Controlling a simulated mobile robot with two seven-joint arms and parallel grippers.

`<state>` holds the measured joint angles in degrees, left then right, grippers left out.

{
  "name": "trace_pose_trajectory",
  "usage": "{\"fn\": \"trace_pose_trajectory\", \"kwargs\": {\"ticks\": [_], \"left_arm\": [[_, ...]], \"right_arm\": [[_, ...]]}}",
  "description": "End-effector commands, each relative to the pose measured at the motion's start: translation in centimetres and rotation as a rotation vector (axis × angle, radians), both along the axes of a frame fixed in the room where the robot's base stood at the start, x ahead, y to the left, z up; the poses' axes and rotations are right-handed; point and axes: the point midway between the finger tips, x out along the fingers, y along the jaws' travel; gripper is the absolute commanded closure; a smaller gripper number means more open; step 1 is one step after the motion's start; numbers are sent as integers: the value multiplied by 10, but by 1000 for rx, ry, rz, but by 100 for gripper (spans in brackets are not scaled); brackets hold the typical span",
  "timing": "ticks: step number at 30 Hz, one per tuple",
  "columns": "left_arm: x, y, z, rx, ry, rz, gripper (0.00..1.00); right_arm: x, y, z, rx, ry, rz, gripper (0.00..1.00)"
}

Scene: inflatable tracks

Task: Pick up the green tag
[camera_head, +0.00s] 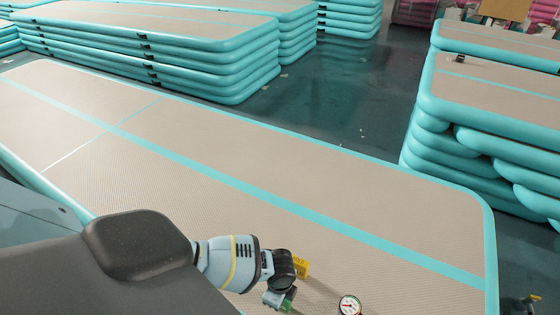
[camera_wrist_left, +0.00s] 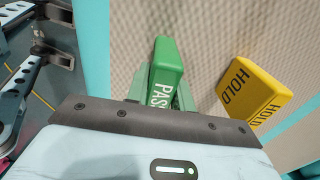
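The green tag (camera_wrist_left: 168,68), lettered "PASS", sits between the two fingers of my left gripper (camera_wrist_left: 160,92) in the left wrist view. The fingers are close in on both sides of it, and its lower end is hidden behind the gripper body. In the head view my left gripper (camera_head: 278,293) is low over the beige mat, and a small part of the green tag (camera_head: 288,304) shows at its fingers. My right gripper is not in view.
A yellow tag (camera_wrist_left: 254,91) lettered "HOLD" stands close to the right of the green one; it also shows in the head view (camera_head: 302,268). A round gauge (camera_head: 349,305) lies right of the gripper. The beige, teal-edged mat (camera_head: 350,190) is otherwise mostly clear.

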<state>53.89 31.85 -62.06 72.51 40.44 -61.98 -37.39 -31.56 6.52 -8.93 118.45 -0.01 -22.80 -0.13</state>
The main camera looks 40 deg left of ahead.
Motion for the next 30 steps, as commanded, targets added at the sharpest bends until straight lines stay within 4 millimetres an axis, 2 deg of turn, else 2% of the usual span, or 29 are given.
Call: {"fn": "trace_pose_trajectory", "kwargs": {"ticks": [1, 4, 14, 19, 23, 30], "left_arm": [[0, 0, 0, 0, 0, 0, 89], [0, 0, 0, 0, 0, 0, 100], [0, 0, 4, 0, 0, 0, 100], [1, 0, 17, -1, -2, 0, 100], [1, 0, 37, -1, -3, -1, 100], [-47, -26, 41, -4, 2, -3, 100]], "right_arm": [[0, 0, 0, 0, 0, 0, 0], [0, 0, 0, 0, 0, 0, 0], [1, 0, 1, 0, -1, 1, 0], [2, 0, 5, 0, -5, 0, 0], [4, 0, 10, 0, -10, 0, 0], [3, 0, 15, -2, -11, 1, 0]]}}
